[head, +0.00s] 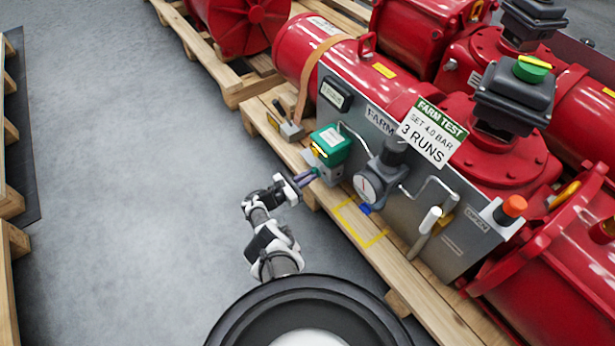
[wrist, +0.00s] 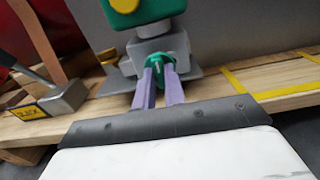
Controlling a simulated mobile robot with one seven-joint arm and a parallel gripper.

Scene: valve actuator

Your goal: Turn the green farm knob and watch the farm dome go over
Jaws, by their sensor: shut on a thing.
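The green knob (wrist: 168,69) sits low on the front of a grey valve body under a green box (head: 330,146) with a yellow marker. My gripper (head: 308,177) is shut on the knob; in the wrist view its two purple fingers (wrist: 161,82) lie on either side of it. The fingers hide part of the knob. A dome (head: 531,68), green with a yellow band, stands on a black box (head: 515,98) at the upper right in the head view. I cannot tell whether it is the farm dome.
A grey panel (head: 470,248) carries a round gauge (head: 368,187), a white lever (head: 430,219), an orange button (head: 514,206) and a "FARM TEST, 3 RUNS" sign (head: 432,133). Red actuators (head: 400,85) crowd behind. A wooden pallet (head: 400,262) lies below. The grey floor (head: 130,180) at left is clear.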

